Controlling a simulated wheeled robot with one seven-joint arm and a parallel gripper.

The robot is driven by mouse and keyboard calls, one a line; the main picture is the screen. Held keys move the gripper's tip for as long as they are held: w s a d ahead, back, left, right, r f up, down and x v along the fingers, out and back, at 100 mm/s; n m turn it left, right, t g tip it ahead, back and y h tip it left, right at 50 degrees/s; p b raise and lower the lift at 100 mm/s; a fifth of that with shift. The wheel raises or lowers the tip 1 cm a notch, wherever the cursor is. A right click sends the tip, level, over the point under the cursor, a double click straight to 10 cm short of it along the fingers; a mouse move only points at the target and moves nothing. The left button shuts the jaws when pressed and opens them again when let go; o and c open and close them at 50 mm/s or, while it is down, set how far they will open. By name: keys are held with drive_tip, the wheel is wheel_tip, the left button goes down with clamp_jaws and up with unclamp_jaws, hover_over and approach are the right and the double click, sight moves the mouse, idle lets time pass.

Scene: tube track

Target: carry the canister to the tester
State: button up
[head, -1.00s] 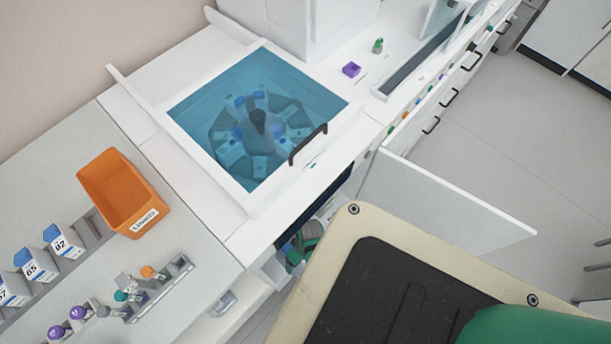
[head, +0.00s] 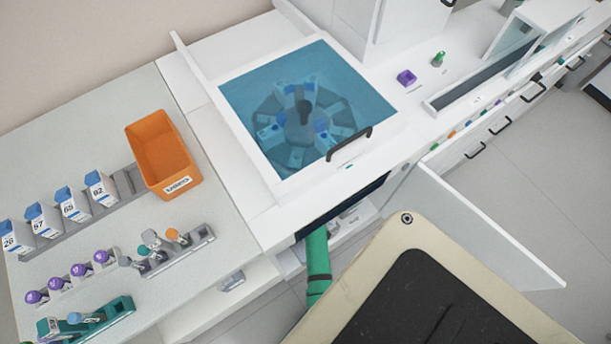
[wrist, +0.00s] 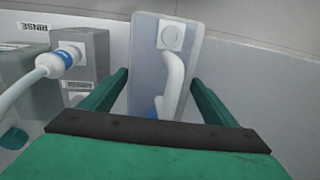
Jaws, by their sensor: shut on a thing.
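In the wrist view a pale grey, box-shaped canister (wrist: 146,62) stands upright between the green fingers of my gripper (wrist: 160,77). The gripper is shut on it. The canister has a round white cap at the top, a curved white tube or handle down its front and a bit of blue low down. Its lower end is hidden behind the gripper's body. In the head view my green arm reaches into the open cabinet under the blue-lidded machine, and the gripper and canister are hidden there. I cannot tell which machine is the tester.
A grey unit with a blue-collared white hose (wrist: 65,58) is close left of the canister, near a RINSE label (wrist: 35,26). The cabinet's open door (head: 487,220) juts out to the right.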

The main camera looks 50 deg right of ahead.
drive_tip(key=w, duration=0.2)
drive_tip(key=w+d, duration=0.1)
drive_tip(key=w, duration=0.2)
drive_tip(key=shift+w+d+r, duration=0.1)
drive_tip(key=shift+w+d, duration=0.1)
drive_tip(key=shift+w, duration=0.15)
drive_tip(key=shift+w+d+f, duration=0.25)
drive_tip(key=shift+w+f, duration=0.7)
drive_tip(key=shift+f, duration=0.2)
drive_tip(key=shift+s+f, duration=0.1)
drive_tip(key=shift+f, duration=0.65)
idle(0.4)
drive_tip(key=o, duration=1.8)
drive_tip(key=shift+o, duration=0.2)
drive_tip(key=shift+s, duration=0.1)
